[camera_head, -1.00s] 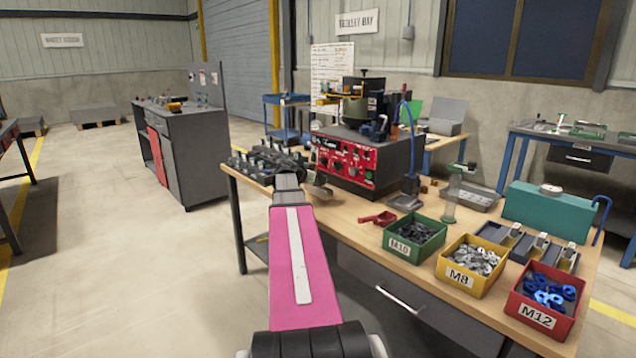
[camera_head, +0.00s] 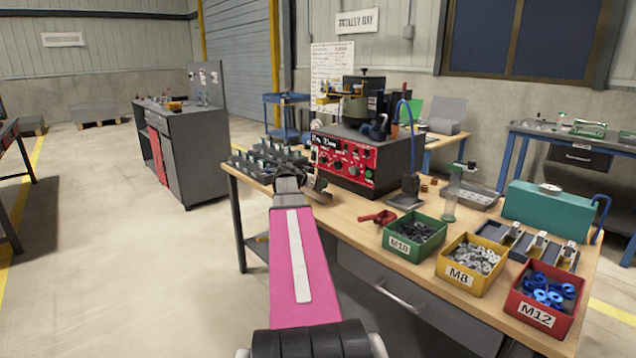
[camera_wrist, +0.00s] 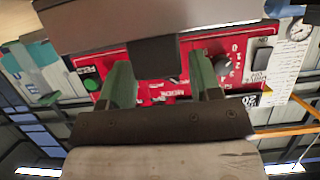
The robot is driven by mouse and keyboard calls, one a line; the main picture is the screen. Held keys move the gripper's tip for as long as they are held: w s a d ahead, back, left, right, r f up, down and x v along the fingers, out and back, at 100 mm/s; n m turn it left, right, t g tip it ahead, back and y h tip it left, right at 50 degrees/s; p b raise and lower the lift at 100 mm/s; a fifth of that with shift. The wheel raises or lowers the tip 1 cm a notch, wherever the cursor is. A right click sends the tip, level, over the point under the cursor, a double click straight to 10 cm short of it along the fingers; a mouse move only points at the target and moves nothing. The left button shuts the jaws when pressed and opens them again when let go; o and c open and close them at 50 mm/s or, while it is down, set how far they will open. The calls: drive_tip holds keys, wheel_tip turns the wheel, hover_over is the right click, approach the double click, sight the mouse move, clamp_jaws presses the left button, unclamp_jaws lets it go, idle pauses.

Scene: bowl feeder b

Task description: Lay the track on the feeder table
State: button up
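The track appears to be the grey-brown slab (camera_wrist: 150,22) close in front of my gripper in the wrist view, with a dark block under it. Its end also shows just right of my wrist in the head view (camera_head: 319,190). The green fingers of my gripper (camera_wrist: 162,75) stand on both sides of the dark block and appear to press on it. My arm hides the gripper in the head view. The bowl feeder (camera_head: 357,108) stands on a dark box with a red control panel (camera_head: 345,160), on the wooden feeder table (camera_head: 345,213).
Several dark fixtures (camera_head: 262,160) fill the table's left end. A teal box (camera_head: 548,208) stands at right.

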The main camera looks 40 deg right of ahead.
drive_tip(key=shift+o, duration=0.3)
drive_tip(key=shift+f, duration=0.45)
drive_tip(key=shift+r, duration=0.2)
drive_tip(key=w+r+v, duration=0.1)
drive_tip(key=v, duration=1.1)
drive_tip(key=s+a+f+n+y, duration=0.3)
drive_tip(key=a+f+n+y, duration=0.4)
drive_tip(key=a+f, duration=1.1)
drive_tip(key=s+a+f+n+y, duration=0.3)
drive_tip(key=s+a+f+n, duration=0.2)
drive_tip(key=a, duration=0.6)
drive_tip(key=s+a+f+n+g+y, duration=0.1)
drive_tip(key=s+a+f+n+y, duration=0.2)
drive_tip(key=s+a+f+n, duration=0.2)
drive_tip(key=s+a+f, duration=0.1)
drive_tip(key=a+f, duration=0.2)
drive_tip(key=a, duration=0.3)
drive_tip(key=shift+a+f+y, duration=0.15)
drive_tip(key=shift+a+y, duration=0.05)
drive_tip(key=shift+y, duration=0.1)
